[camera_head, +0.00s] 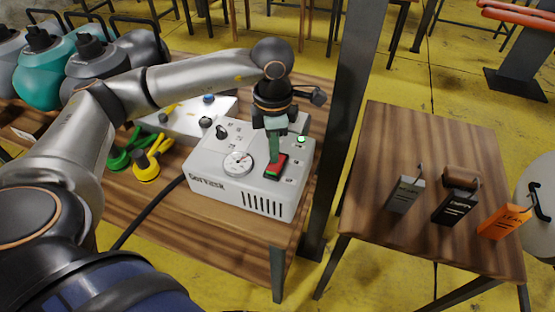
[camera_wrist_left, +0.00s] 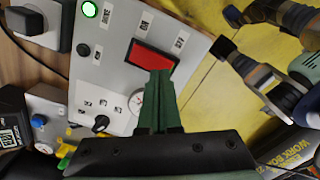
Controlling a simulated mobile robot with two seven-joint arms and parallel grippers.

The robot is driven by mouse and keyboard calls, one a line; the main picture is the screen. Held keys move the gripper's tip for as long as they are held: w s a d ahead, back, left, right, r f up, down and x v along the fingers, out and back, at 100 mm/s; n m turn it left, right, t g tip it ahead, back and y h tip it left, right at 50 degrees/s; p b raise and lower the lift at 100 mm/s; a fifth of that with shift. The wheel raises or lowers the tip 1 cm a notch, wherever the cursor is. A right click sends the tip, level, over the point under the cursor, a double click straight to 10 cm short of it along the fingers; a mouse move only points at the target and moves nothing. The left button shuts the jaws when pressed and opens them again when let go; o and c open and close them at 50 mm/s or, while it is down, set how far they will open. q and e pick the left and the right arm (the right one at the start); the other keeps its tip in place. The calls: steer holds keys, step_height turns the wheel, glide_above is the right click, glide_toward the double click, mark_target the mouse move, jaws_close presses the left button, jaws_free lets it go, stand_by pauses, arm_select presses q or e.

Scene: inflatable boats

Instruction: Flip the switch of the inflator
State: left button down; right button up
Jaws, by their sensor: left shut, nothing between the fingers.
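The inflator (camera_head: 215,178) is a white box on the wooden table, with a dial, knobs, a vented front and a lit green light. Its red rocker switch (camera_head: 275,168) sits on the top right; in the left wrist view the switch (camera_wrist_left: 150,62) is a red block in a black frame. My left gripper (camera_head: 274,158) points down at the switch with its green fingers together and empty. In the left wrist view its fingertips (camera_wrist_left: 158,76) overlap the switch's lower edge; I cannot tell whether they touch it. My right gripper is not in view.
Yellow and green nozzle-like parts (camera_head: 146,165) lie left of the inflator, with a black cable in front. Teal and grey containers (camera_head: 40,75) stand at the back left. A dark post (camera_head: 340,110) rises just right of the inflator. A second table (camera_head: 400,140) holds several small labelled items.

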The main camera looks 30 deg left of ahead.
mark_target(274, 167)
arm_select(q)
steer(key=shift+f+b, duration=1.35)
steer(key=shift+f, duration=0.1)
stand_by(0.6)
steer(key=shift+r, duration=0.1)
steer(key=shift+r+p, duration=2.3)
steer(key=shift+r, duration=1.15)
